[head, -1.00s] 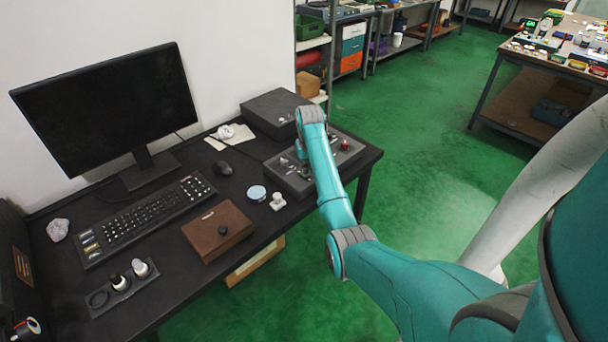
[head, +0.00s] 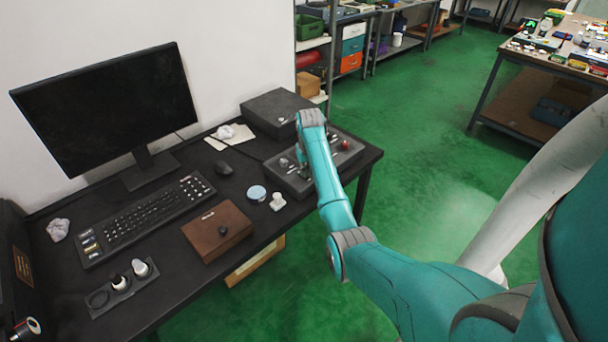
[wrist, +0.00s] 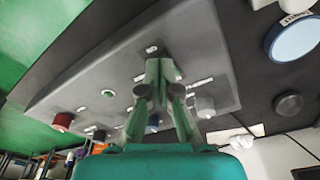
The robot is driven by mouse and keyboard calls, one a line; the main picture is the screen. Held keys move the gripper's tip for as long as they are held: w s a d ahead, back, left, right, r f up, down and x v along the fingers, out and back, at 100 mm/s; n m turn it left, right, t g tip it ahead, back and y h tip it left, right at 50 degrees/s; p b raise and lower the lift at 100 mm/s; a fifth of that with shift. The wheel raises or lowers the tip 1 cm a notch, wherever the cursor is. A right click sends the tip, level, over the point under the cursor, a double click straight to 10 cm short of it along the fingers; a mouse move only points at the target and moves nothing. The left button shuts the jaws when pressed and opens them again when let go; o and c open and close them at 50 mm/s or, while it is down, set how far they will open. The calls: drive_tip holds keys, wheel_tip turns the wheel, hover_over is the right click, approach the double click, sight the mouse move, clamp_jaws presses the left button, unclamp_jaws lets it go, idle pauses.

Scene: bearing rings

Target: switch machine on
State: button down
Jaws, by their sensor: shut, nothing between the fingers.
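The machine's grey control panel (head: 286,181) lies at the right end of the dark desk, partly hidden by my arm in the head view. The wrist view shows its face (wrist: 85,72) close up, with a red button (wrist: 62,121), a green round part (wrist: 108,93), a grey knob (wrist: 205,106) and several white labels. My gripper (wrist: 162,68) is shut and empty, its fingertips together over the panel by a small fitting (wrist: 152,48). I cannot tell whether they touch it. The fingers hide part of the panel's middle.
A dark box (head: 275,112) stands behind the panel. A blue-topped round item (head: 257,192), a small white item (head: 278,201), a brown box (head: 216,232), a mouse (head: 223,168) and a keyboard (head: 146,220) lie left of it. Green floor is open to the right.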

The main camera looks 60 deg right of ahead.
drive_tip(key=shift+r, duration=3.4)
